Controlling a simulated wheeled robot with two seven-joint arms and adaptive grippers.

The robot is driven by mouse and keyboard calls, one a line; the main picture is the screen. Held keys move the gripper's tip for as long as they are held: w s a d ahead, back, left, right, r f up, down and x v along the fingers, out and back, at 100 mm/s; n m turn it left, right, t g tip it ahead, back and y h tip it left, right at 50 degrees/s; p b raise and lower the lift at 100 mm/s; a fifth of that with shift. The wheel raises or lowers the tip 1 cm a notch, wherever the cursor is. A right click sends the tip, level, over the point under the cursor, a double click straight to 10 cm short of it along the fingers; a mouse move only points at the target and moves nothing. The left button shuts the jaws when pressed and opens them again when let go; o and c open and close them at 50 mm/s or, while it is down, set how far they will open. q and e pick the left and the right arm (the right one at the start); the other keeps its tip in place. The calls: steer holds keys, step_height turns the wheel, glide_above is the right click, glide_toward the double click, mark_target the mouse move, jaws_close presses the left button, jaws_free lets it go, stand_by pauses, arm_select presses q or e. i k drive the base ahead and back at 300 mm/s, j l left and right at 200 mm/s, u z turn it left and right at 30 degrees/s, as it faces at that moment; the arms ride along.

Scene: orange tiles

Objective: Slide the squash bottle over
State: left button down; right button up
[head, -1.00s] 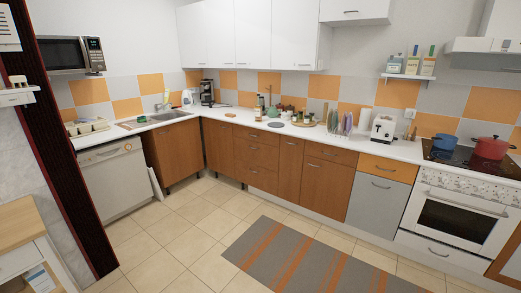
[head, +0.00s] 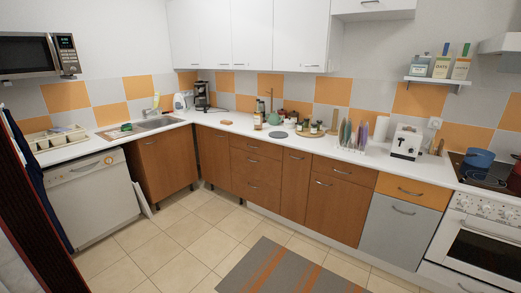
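A bottle (head: 257,119) with amber contents stands upright on the back counter, left of a green teapot (head: 274,118). It is small in the head view, so I cannot tell for sure that it is the squash bottle. Neither of my grippers is in view.
The white counter (head: 225,128) runs along the back wall and turns left to the sink (head: 160,123). A round tray with jars, a plate rack (head: 350,138) and a toaster (head: 407,142) stand to the right. The tiled floor (head: 185,225) is open; a striped rug (head: 270,272) lies at the right.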

mark_target(258, 109)
steer(key=i, duration=1.9)
steer(key=i+z, duration=0.15)
steer(key=i, duration=0.3)
steer(key=i+j+z, duration=0.2)
steer(key=i, duration=0.25)
steer(key=i+j+z, duration=0.15)
steer(key=i, duration=0.3)
